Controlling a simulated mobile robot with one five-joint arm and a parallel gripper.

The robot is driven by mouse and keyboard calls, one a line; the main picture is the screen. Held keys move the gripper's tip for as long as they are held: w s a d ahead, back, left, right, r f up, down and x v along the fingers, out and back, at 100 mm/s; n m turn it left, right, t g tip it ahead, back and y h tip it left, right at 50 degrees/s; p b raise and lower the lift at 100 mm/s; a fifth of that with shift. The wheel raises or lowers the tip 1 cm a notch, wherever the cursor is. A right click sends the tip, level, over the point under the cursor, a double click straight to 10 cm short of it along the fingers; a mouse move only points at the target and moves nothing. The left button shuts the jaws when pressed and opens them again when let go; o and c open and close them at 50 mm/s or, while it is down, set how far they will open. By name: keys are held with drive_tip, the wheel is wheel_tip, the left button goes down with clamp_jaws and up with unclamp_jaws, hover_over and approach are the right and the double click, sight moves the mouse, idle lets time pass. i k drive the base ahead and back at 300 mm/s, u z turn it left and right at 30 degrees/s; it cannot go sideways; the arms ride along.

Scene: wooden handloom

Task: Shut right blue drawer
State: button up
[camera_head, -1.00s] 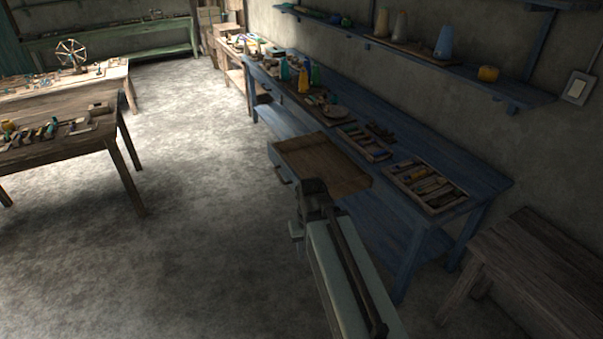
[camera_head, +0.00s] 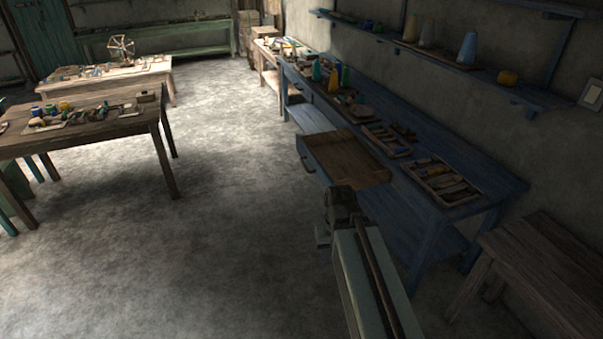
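The right blue drawer (camera_head: 345,158) is pulled out from the long blue workbench (camera_head: 470,190). Its brown inside looks empty. Its blue front (camera_head: 307,158) with a dark handle faces left, toward the open floor. The end of my arm (camera_head: 342,208) reaches up from the bottom of the picture to just below the drawer's near side. I cannot tell whether it touches the drawer. My gripper's fingers cannot be made out at the arm's end, so its opening is unclear.
Trays of tools and spools (camera_head: 440,182) lie on the bench top. A wooden bench (camera_head: 545,265) stands at the lower right. A wooden table (camera_head: 95,135) with small items stands at left. The grey floor (camera_head: 230,220) between is clear.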

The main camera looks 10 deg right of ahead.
sight(334, 157)
drive_tip(key=z, duration=0.2)
drive_tip(key=i, duration=0.5)
drive_tip(key=z, duration=0.85)
drive_tip(key=i, duration=1.65)
drive_tip(key=u, duration=3.2)
drive_tip(key=i, duration=0.9)
drive_tip(key=u, duration=0.05)
